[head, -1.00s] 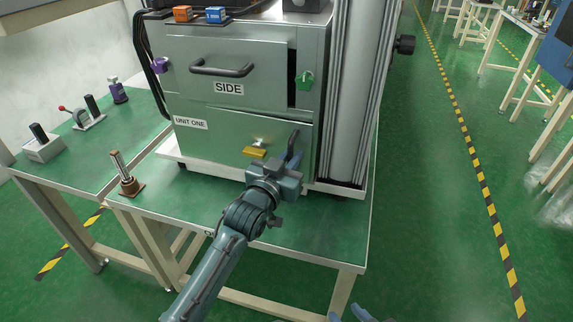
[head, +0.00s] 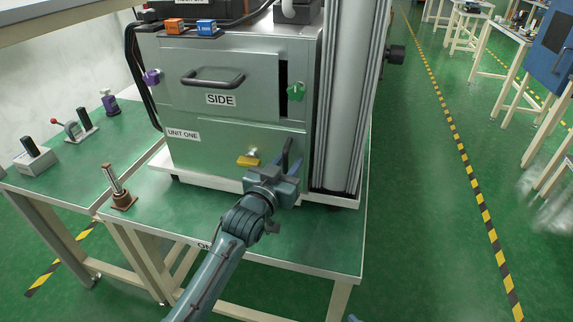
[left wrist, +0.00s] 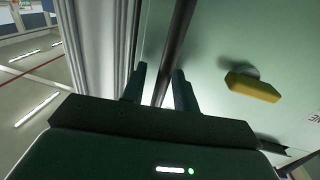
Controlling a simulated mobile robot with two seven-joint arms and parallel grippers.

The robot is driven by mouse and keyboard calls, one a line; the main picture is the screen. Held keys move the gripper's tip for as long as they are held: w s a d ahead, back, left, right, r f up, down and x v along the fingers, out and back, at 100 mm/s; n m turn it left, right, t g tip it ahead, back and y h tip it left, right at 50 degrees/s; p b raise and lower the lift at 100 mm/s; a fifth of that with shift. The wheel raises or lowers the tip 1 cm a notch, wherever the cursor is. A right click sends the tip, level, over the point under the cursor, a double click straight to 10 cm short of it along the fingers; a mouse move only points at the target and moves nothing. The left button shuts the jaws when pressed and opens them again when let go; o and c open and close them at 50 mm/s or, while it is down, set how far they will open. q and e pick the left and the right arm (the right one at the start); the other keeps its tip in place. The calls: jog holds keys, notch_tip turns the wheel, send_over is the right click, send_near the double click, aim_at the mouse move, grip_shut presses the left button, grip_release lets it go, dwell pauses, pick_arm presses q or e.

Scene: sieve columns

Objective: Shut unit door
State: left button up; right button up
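The unit door is the grey-green lower panel (head: 215,155) marked UNIT ONE in the head view. It looks flush or nearly flush with the cabinet; I cannot tell if it is slightly ajar. A yellow latch (head: 248,161) sticks out of it, lying about level; it also shows in the left wrist view (left wrist: 252,87). Contact is unclear.
Above is a panel marked SIDE (head: 222,80) with a black handle (head: 213,78); a green knob (head: 296,92) and purple knob (head: 152,77) flank it. A silver column (head: 345,100) stands right. A brown-based post (head: 119,188) stands on the table (head: 300,240), whose front is clear.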

pick_arm(q)
jog(key=shift+s+a+f, duration=0.1)
jog(key=shift+s+a, duration=0.1)
jog(key=shift+s, duration=0.05)
jog(key=v, duration=1.2)
jog(key=shift+s, duration=0.3)
pick_arm(e)
jog(key=shift+a, duration=0.1)
pick_arm(q)
jog(key=shift+a, duration=0.1)
